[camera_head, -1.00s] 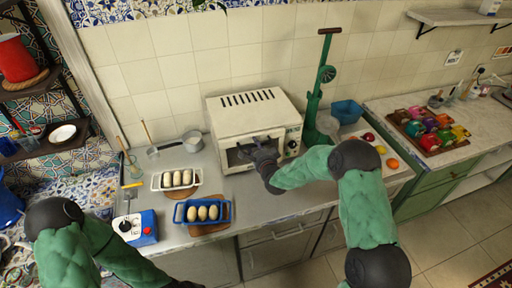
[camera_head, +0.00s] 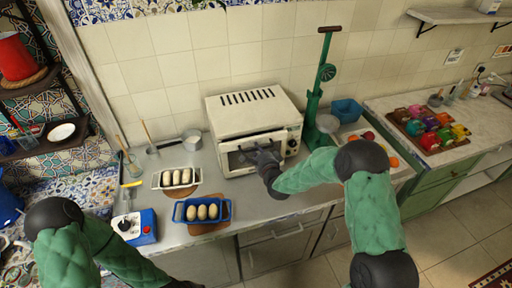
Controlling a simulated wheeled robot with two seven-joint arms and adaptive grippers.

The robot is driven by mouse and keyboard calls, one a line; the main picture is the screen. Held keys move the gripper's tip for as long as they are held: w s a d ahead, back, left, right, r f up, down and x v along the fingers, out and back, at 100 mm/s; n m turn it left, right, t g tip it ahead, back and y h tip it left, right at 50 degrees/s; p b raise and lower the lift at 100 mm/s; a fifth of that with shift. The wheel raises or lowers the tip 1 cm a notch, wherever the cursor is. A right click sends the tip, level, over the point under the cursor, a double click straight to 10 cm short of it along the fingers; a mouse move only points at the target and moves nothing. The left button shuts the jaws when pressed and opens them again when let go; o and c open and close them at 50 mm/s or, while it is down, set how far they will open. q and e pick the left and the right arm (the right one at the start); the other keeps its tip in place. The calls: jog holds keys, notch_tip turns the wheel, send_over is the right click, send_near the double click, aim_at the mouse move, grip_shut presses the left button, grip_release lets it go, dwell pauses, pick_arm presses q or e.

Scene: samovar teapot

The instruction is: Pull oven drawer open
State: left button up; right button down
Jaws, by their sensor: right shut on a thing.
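The white oven (camera_head: 252,110) stands on the grey counter against the tiled wall, with slots in its top. Its front drawer (camera_head: 232,161) has a dark window and appears to stand out a little from the oven body. My right gripper (camera_head: 252,155) is shut at the middle of the drawer front, on what looks like its handle. The dark fingers cover that part, so the exact grip is hidden.
A blue tray of eggs (camera_head: 204,221) and a white tray of eggs (camera_head: 157,181) lie left of the oven. A green press (camera_head: 314,100) stands close on its right. Bare counter (camera_head: 262,200) lies in front of the oven.

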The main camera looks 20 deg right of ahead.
jog(key=f+b+v, duration=0.2)
jog(key=f+v, duration=0.1)
jog(key=v, duration=1)
jog(key=shift+s+b, duration=0.3)
jog(key=shift+s, duration=0.4)
jog(key=shift+r, duration=0.1)
jog(key=c, duration=1.2)
grip_release()
jog(key=shift+o, duration=0.2)
jog(key=v, duration=1.2)
jog(key=s+a+f+n+g+y+b, duration=0.1)
jog(key=a+f+n+g, duration=0.25)
jog(key=f, duration=0.75)
jog(key=s+a+f+n+g+y+b, duration=0.15)
jog(key=f+n+g, duration=0.35)
jog(key=f, duration=0.5)
jog(key=s+a+f+n+g, duration=0.3)
jog(key=s+f, duration=0.2)
jog(key=f, duration=0.2)
jog(key=s+a+f+n+g+b, duration=0.1)
jog(key=s+a+f+n+g, duration=0.2)
jog(key=s+f, duration=0.3)
jog(key=shift+a+f+n+g+y, duration=0.35)
jog(key=shift+f+y, duration=0.1)
jog(key=shift+f, duration=0.2)
